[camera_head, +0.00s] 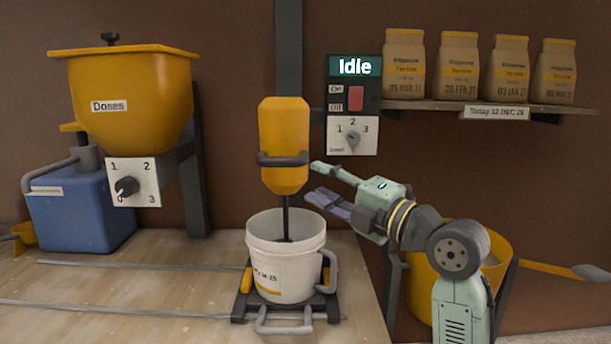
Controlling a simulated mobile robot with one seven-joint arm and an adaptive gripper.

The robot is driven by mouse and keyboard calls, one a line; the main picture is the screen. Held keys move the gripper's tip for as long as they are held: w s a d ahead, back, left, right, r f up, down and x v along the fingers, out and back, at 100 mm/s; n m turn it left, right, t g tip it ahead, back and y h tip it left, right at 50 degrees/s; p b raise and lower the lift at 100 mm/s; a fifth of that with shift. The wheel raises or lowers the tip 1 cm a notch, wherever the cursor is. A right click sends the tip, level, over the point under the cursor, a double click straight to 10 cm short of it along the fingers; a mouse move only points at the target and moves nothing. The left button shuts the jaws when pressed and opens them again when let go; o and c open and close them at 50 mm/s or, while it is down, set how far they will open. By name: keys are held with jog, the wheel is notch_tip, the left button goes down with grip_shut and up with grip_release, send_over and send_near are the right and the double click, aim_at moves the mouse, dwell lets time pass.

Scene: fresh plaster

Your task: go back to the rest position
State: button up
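My gripper (322,182) is open and empty. It is right of the yellow mixer (283,130), above and to the right of the white bucket's rim, with its fingers pointing left. My arm rises from the lower right. The white bucket (284,262) stands upright on a dark carrier (240,313) with the mixer's shaft reaching down into it. What is inside the bucket is mostly hidden.
A control box (371,98) reading "Idle" with a dial is just above my gripper. A shelf (390,104) with several bags is at upper right. A yellow tub (425,290) is behind my arm. A yellow hopper (150,80) and blue tank (85,215) stand left.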

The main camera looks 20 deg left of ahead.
jog(key=shift+s+d+f, duration=0.1)
jog(key=shift+s+d, duration=0.15)
jog(key=shift+d, duration=0.2)
